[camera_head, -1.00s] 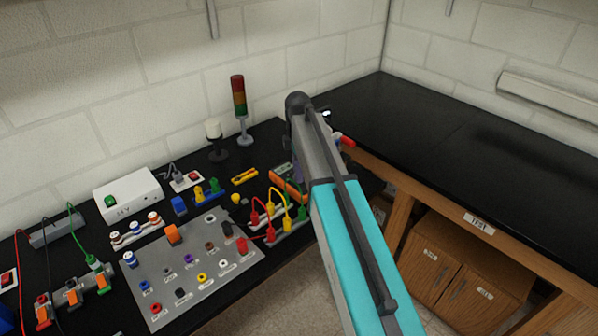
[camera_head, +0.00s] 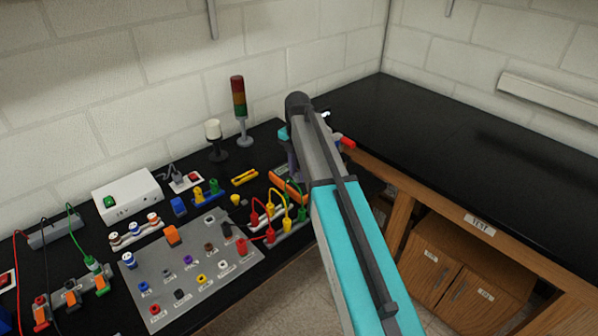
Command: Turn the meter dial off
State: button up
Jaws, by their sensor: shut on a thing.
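The orange meter (camera_head: 283,186) lies on the black bench, mostly covered by my arm and by the leads in front of it. Its display and dial are hidden from this view. My gripper (camera_head: 292,165) points down at the meter from above, partly hidden behind my arm. It is shut on the meter dial, though the fingertips and the contact are not clearly seen. The dial's setting cannot be read.
Red and yellow leads (camera_head: 285,205) arch close in front of the meter. A grey panel with coloured sockets (camera_head: 215,285) lies to the left. A signal tower (camera_head: 239,105) and a white-topped lamp (camera_head: 215,135) stand behind. The right-hand bench (camera_head: 450,150) is clear.

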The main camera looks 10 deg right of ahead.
aim_at(298, 176)
dwell(0.3)
jog(key=o, duration=1.1)
jog(key=shift+r, duration=0.1)
jog(key=shift+r+b, duration=1.8)
jog(key=shift+r, duration=5)
